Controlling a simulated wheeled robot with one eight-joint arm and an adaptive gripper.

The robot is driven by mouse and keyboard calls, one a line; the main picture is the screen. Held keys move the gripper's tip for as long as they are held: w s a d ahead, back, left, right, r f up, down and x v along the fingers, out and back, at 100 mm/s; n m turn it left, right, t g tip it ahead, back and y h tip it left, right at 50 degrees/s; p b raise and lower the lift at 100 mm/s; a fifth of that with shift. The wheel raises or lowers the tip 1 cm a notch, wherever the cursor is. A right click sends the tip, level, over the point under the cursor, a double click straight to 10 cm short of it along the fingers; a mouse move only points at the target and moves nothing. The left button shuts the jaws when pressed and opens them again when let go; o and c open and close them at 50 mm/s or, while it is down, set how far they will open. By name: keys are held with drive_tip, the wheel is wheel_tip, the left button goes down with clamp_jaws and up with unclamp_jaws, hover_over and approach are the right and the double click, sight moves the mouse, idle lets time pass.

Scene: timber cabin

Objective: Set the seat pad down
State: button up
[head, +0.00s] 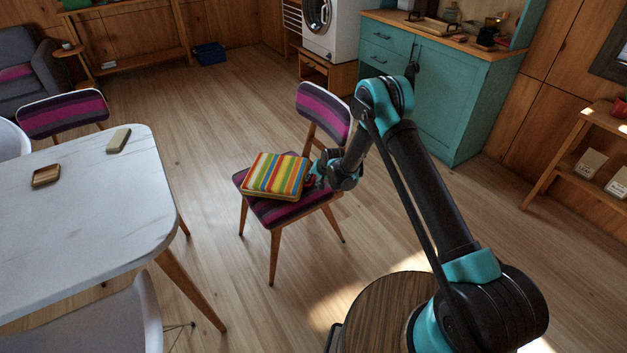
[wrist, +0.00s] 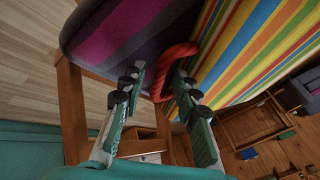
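The seat pad (head: 274,175), with bright stripes of yellow, orange, red, green and blue, lies on the seat of a purple-and-grey striped chair (head: 283,212). In the wrist view the pad (wrist: 255,45) fills the upper right, close against the dark chair seat (wrist: 125,30). A red loop handle (wrist: 160,78) stands out from the pad's edge. My gripper (head: 316,178) is at the pad's right side in the head view. In the wrist view my gripper (wrist: 160,72) has its fingers apart, with the red loop between the fingertips and a gap around it.
A white marble-top table (head: 90,210) stands left, bearing a wooden tray (head: 46,176) and a small block (head: 118,140). The chair's backrest (head: 325,110) rises behind my gripper. A teal cabinet (head: 435,95) stands behind. Floor around the chair is clear.

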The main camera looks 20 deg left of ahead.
drive_tip(key=v, duration=1.2)
drive_tip(key=s+d+r+h, duration=0.1)
drive_tip(key=s+d+r, duration=0.3)
drive_tip(key=d+r, duration=0.7)
drive_tip(key=s+d+r+h, duration=0.1)
drive_tip(key=s+d+r, duration=0.3)
drive_tip(key=d+r, duration=0.75)
drive_tip(key=s+d+f+h, duration=0.2)
drive_tip(key=s+d+h, duration=0.1)
drive_tip(key=s+d, duration=1.9)
drive_tip(key=shift+s+d+f, duration=0.2)
drive_tip(key=shift+s+d, duration=0.1)
drive_tip(key=shift+s, duration=0.45)
